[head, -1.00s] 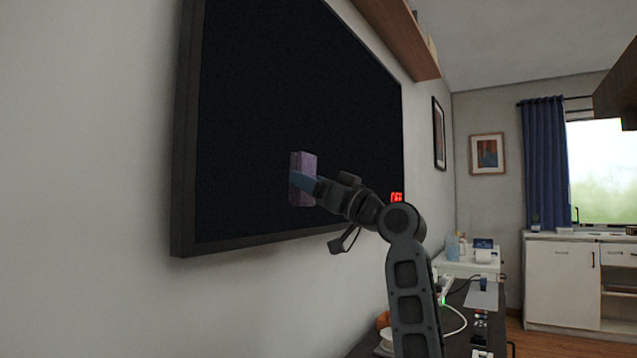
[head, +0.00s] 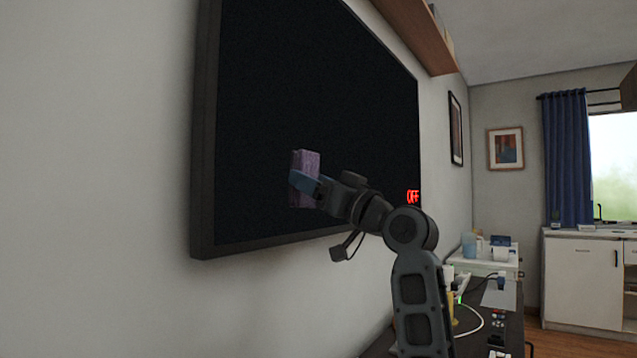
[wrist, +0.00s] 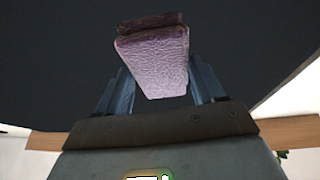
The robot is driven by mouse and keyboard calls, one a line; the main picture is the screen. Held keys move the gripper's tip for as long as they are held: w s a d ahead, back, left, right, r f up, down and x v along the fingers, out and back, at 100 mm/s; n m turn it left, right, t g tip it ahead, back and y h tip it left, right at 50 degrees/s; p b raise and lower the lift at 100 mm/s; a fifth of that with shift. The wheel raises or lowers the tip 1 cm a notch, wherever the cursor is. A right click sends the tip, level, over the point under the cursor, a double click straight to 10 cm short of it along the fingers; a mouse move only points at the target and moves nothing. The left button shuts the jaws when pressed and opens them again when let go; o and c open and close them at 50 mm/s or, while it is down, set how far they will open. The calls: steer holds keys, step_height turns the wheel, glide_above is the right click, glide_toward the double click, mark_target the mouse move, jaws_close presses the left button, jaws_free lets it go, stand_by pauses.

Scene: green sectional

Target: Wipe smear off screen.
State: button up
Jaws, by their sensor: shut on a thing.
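The screen (head: 330,110) is a large black television on the wall at the left, with red "OFF" letters at its lower right. I see no smear on the part of it in view. My gripper (head: 304,183) is shut on a purple sponge (head: 308,164) in front of the lower middle of the screen. In the wrist view the sponge (wrist: 153,62) sits between the blue fingers, with the dark screen behind it. A darker band shows along the sponge's far edge. I cannot tell whether the sponge touches the screen.
A wooden shelf (head: 425,30) juts from the wall above the screen. A dark cabinet top (head: 510,325) below holds a remote, cables and other small items. A white side table (head: 485,262) with a blue jug stands beyond it.

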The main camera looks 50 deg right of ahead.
steer(key=shift+s+a+p, duration=0.1)
steer(key=shift+a+p, duration=0.8)
steer(key=shift+a, duration=2.3)
steer(key=shift+s, duration=0.15)
steer(key=shift+s+d, duration=0.1)
steer(key=shift+s, duration=2.8)
steer(key=shift+s+p, duration=0.3)
steer(key=shift+s, duration=1.2)
